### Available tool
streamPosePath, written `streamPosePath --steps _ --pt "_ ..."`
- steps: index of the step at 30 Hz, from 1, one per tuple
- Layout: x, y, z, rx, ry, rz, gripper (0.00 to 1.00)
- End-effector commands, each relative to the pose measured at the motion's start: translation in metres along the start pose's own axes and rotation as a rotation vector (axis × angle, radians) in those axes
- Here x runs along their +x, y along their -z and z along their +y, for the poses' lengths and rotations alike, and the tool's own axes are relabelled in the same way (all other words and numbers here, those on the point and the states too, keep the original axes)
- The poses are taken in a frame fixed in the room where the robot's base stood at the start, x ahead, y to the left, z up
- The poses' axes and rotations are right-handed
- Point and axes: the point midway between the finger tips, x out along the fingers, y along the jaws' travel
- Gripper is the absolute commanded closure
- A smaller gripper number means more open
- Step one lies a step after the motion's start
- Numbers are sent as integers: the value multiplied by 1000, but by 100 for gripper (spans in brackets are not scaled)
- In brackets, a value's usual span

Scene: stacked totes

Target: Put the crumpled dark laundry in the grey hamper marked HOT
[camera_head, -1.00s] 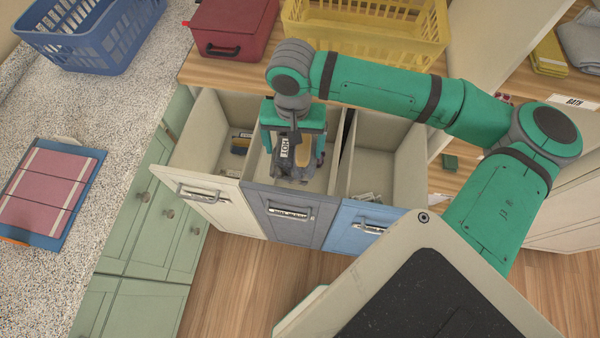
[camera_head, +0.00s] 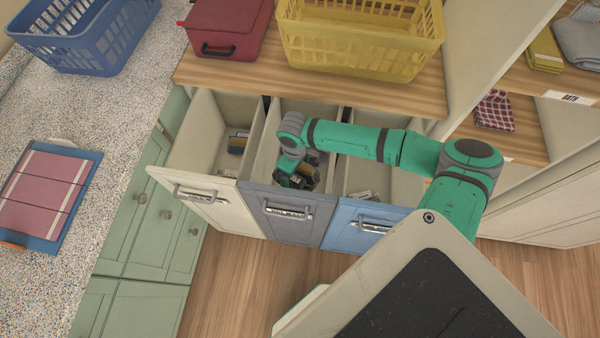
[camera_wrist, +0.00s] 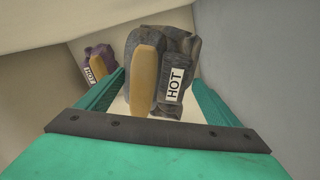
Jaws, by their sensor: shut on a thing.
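The crumpled dark laundry (camera_wrist: 178,60), with a tan band and a white HOT tag, sits between the fingers of my gripper (camera_wrist: 152,88). My gripper is shut on it. In the head view my gripper (camera_head: 293,172) is down inside the open grey-fronted hamper (camera_head: 286,223), the middle of three, and hides much of what is there. The label on its front is too small to read. In the wrist view a purple crumpled piece with a HOT tag (camera_wrist: 98,62) lies beyond, to the left, near a wall.
The cream-fronted hamper (camera_head: 207,203), left, holds a dark and yellow item (camera_head: 238,142). The blue-fronted hamper (camera_head: 352,238), right, holds small pale items. A yellow basket (camera_head: 360,47) and red box (camera_head: 227,27) stand on the wooden top behind. Hamper walls rise closely around my gripper.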

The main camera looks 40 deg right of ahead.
Motion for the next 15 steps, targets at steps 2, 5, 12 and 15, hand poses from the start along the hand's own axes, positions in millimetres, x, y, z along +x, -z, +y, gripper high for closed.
streamPosePath --steps 2,5,12,15 --pt "12 0 -1 -4 1 -2 56" --pt "33 0 -1 -4 2 -3 56" --pt "85 0 -1 -1 1 -3 56" --pt "104 0 -1 -2 0 -2 56"
